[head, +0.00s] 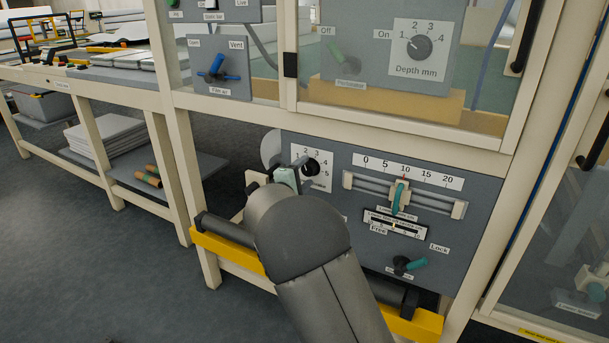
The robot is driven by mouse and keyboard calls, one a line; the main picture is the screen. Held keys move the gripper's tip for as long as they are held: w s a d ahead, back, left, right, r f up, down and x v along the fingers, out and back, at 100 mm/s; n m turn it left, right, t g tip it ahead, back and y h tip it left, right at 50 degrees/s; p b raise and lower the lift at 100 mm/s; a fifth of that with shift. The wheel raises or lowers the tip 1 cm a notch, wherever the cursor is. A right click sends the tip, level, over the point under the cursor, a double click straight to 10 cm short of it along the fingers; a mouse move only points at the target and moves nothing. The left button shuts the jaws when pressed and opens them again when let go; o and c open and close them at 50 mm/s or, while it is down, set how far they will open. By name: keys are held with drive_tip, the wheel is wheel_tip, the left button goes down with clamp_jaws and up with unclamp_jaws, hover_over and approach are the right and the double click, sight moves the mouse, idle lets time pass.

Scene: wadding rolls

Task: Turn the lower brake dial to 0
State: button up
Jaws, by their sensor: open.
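The lower brake dial appears to be the black knob (311,169) on a white plate (322,183) on the lower grey panel. Numbers 1 to 5 can be made out around it; the lower left of the plate is hidden by my gripper, and its name and the 0 mark do not show. My gripper (303,168) is close to the left side of the knob, its fingers toward it. The jaws are open. I cannot tell whether a finger touches the knob or where its pointer stands.
Right of the dial is a slider with a green handle (400,196) on a 0 to 20 scale (407,170). Below it is a green-tipped Free/Lock lever (409,264). A depth dial (419,46) sits behind the window above. A yellow-and-black bar (226,250) crosses in front below.

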drive_tip(key=shift+w+d, duration=0.1)
drive_tip(key=shift+w, duration=0.1)
drive_tip(key=c, duration=1)
